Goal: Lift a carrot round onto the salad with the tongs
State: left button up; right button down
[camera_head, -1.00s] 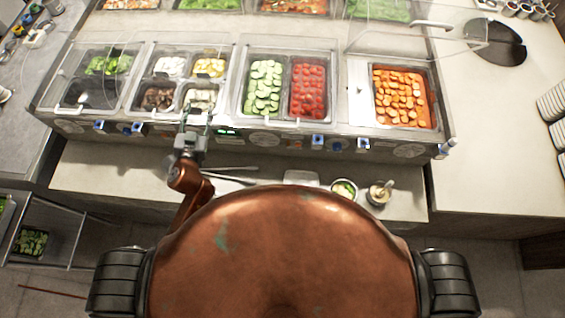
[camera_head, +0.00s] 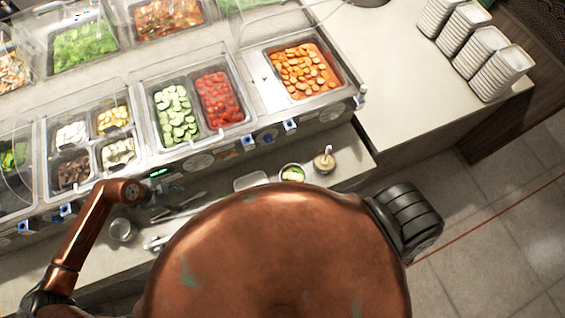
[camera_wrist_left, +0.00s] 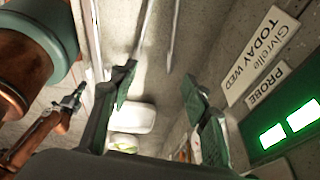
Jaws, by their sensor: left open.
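Orange carrot rounds (camera_head: 303,70) fill a pan at the back right of the counter in the head view. Thin metal rods, apparently the tongs (camera_head: 184,203), lie on the front ledge; rods also show in the left wrist view (camera_wrist_left: 145,35). A small bowl with green contents (camera_head: 292,174), perhaps the salad, stands on the ledge right of a pale tray (camera_head: 250,181). My left gripper (camera_wrist_left: 160,92) is open, its dark green fingers apart over the ledge near the rods. I cannot tell whether it touches them. My right gripper (camera_wrist_left: 72,97) shows small near my body, its jaws unclear.
Pans of cucumber (camera_head: 175,113), tomato (camera_head: 219,98) and other food fill the counter behind clear covers. A jar with a utensil (camera_head: 324,162) stands right of the bowl. A round container (camera_head: 123,230) is at left. Stacked dishes (camera_head: 482,55) stand far right.

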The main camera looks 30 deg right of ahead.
aim_at(176, 213)
pick_arm(q)
jog(key=a+f+n+y, duration=0.1)
jog(key=a+y, duration=0.1)
jog(key=a, duration=0.6)
jog(key=shift+w+g+y, duration=0.2)
jog(key=shift+g+y, duration=0.1)
jog(key=shift+y, duration=0.1)
jog(key=shift+d+f, duration=0.1)
jog(key=shift+f, duration=0.1)
jog(key=f+b, duration=0.3)
jog(key=f, duration=0.2)
jog(key=f+b, duration=0.2)
jog(key=shift+d+f+b, duration=0.2)
jog(key=shift+d+b, duration=0.1)
jog(key=shift+d, duration=0.1)
jog(key=shift+f, duration=0.65)
jog(key=c, duration=0.7)
jog(key=shift+d+r, duration=0.1)
jog(key=shift+r, duration=0.1)
